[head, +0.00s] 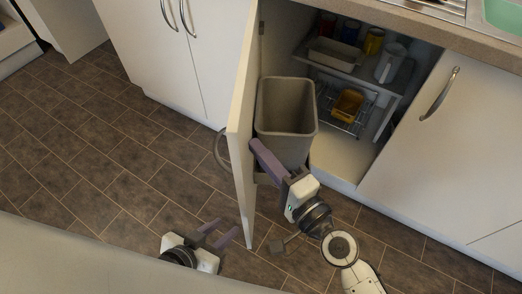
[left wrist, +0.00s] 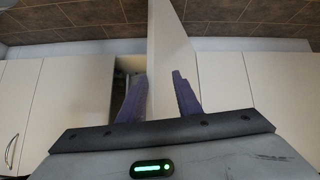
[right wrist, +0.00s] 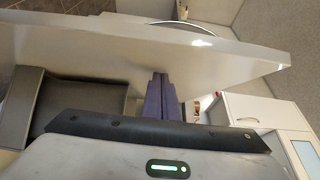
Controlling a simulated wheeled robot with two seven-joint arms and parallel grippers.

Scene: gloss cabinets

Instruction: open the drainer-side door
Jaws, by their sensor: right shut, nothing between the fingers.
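The open cabinet door (head: 243,130) swings out from the cabinet below the drainer (head: 440,6) and stands well away from its frame. Its curved handle (head: 221,148) is on the outer face, to the left. My right gripper (head: 256,146) is shut and empty on the inner side of the door, in front of the bin; in the right wrist view its fingers (right wrist: 160,78) point at the door panel (right wrist: 130,45); contact is unclear. My left gripper (head: 229,227) is open and empty, low on the outer side; the left wrist view shows the door (left wrist: 172,50) edge-on beyond its fingers.
A grey bin (head: 287,105) stands in the cabinet opening. Behind it are a shelf with containers (head: 335,53) and a wire rack with a yellow item (head: 347,105). A closed door with a handle (head: 440,95) is at right. Tiled floor (head: 120,150) at left is clear.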

